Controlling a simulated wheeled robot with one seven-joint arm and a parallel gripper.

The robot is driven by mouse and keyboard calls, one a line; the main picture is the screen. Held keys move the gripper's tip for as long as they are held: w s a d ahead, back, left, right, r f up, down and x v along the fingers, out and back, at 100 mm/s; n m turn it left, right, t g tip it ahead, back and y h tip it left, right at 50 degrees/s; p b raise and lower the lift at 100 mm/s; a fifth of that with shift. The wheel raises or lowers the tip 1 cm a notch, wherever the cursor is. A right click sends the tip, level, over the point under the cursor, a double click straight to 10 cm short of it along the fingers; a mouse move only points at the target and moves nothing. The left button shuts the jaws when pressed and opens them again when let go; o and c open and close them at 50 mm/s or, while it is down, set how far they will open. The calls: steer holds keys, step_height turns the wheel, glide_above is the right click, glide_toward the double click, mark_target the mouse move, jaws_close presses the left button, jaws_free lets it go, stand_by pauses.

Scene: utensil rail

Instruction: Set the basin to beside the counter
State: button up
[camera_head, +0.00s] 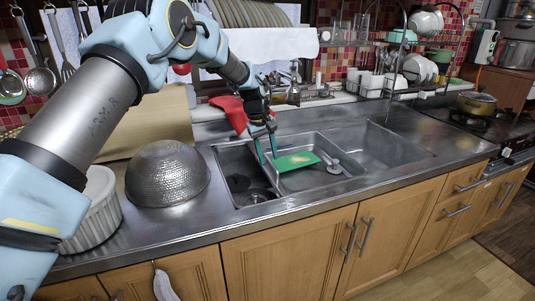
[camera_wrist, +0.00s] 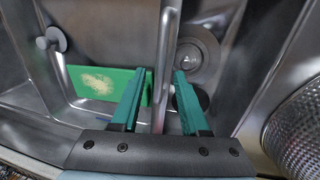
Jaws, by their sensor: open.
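A grey metal basin (camera_head: 312,181) forms the middle compartment of the sink; whether it lifts out, I cannot tell. A green rectangular piece (camera_head: 297,161) with a pale patch lies in it, and it also shows in the wrist view (camera_wrist: 93,82). My gripper (camera_head: 268,160) is open over the basin's left side. In the wrist view, my gripper's teal fingers (camera_wrist: 159,73) stand on either side of the basin's long thin rim (camera_wrist: 168,42). The rim runs between them; contact is not clear. The left finger overlaps the green piece's edge in that view.
A hammered metal bowl (camera_head: 167,174) sits upside down on the counter (camera_head: 205,214) left of the sink. A white ribbed dish (camera_head: 96,212) stands beside it. Dish racks and a stove are at the right.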

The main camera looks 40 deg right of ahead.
steer(key=shift+c, duration=0.3)
jaws_close()
stand_by(1.0)
